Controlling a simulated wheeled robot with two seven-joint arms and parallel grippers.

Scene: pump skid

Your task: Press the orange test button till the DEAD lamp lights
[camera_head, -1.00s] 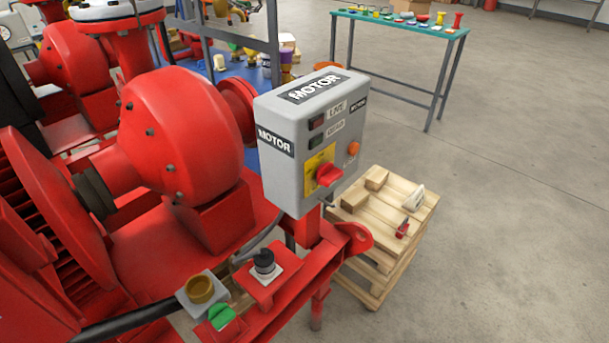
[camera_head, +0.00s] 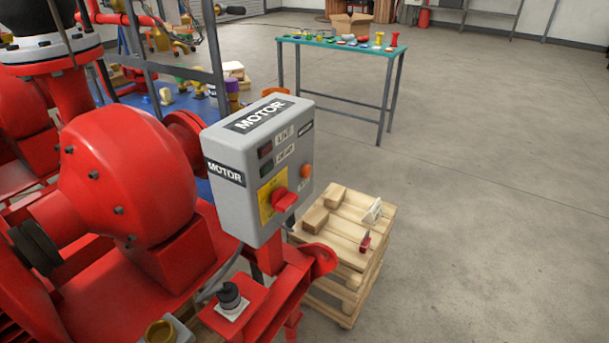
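The grey MOTOR control box (camera_head: 238,190) stands on a red post at the edge of the red pump skid. The orange test button (camera_head: 306,172) is on the right part of its front face. Two dark lamp windows sit at the upper left of that face, the upper labelled LIVE and reddish (camera_head: 265,152), the lower one, the DEAD lamp (camera_head: 267,170), dark and appearing unlit. A red rotary handle (camera_head: 285,201) sits on a yellow plate (camera_head: 266,208) below them. Neither of my grippers is in view.
A wooden pallet stack (camera_head: 350,238) stands right of the box, with wood blocks (camera_head: 316,219), a red padlock-like item (camera_head: 365,242) and a whitish item (camera_head: 373,211) on top. A teal table (camera_head: 340,45) stands behind. The floor at right is clear.

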